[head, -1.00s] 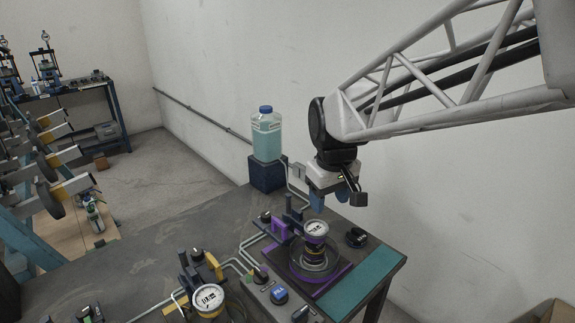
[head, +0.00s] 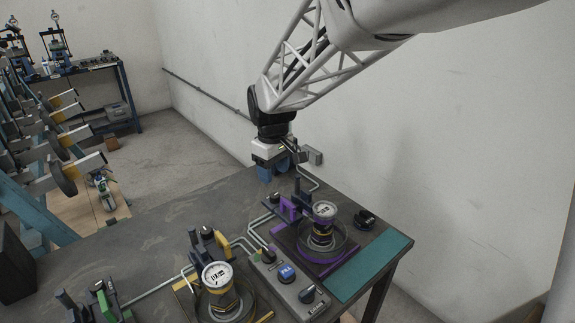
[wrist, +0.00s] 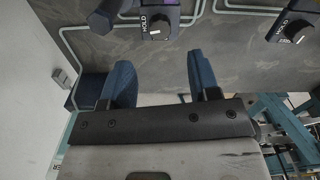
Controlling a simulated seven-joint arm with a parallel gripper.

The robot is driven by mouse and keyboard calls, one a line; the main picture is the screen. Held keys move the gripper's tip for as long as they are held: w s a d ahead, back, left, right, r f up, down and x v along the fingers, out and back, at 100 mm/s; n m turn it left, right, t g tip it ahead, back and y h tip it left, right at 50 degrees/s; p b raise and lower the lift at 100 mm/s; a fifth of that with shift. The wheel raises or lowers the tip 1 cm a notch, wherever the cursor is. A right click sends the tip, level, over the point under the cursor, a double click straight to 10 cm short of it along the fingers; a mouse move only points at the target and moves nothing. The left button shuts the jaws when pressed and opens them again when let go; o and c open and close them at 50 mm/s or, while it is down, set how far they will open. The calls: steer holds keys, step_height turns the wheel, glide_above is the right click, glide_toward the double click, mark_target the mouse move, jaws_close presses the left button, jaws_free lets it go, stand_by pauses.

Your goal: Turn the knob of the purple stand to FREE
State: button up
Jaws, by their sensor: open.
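The purple stand (head: 303,262) is on the bench, with a round gauge (head: 325,209) and a purple bracket (head: 287,208). A small black knob (head: 274,198) is at its back left; a black knob (wrist: 157,27) beside a HOLD label, near a purple part, shows at the top of the wrist view. I cannot read FREE or tell the exact pointer setting. My gripper (head: 274,172) is open and empty, above and behind the stand. In the wrist view, my gripper (wrist: 161,75) has its blue fingers apart, with the knob beyond them and not touched.
A yellow stand with a gauge (head: 217,275) is in front. A grey control box (head: 285,284) with a blue button is between the stands. Another HOLD knob (wrist: 297,30) is at right in the wrist view. Pipes (head: 246,243) run along the bench. The wall is close behind.

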mark_target(275, 195)
stand_by(0.3)
steer(key=shift+f, duration=3.9)
steer(key=c, duration=0.9)
